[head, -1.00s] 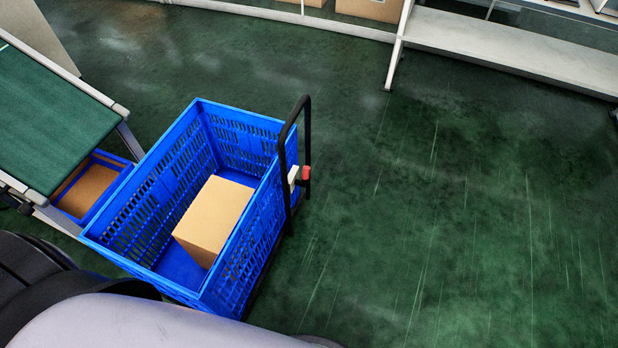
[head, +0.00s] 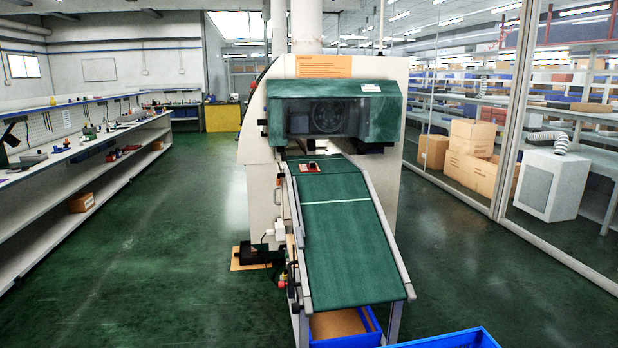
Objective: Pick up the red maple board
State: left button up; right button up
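A small flat reddish board with dark and pale parts (head: 309,167) lies near the top of the green sloped conveyor (head: 345,245), just below the machine's opening. It is too small to tell whether it is the red maple board. The conveyor comes down toward me from a large cream machine (head: 300,92) with a green hood (head: 384,107). Neither of my grippers is in view.
A blue bin (head: 345,328) with a brown bottom stands under the conveyor's low end. The rim of a blue crate (head: 450,340) shows beside it. A long workbench (head: 85,150) is at the left. Green floor is clear left of the machine.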

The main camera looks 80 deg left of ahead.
aim_at(312, 167)
jog(key=u, duration=2.45)
jog(key=i+j, duration=0.15)
jog(key=j, duration=0.2)
jog(key=i+j, duration=0.15)
jog(key=j, duration=0.2)
jog(key=i+j, duration=0.2)
jog(key=j, duration=0.15)
jog(key=i+j, duration=0.15)
jog(key=j, duration=0.2)
jog(key=z, duration=0.05)
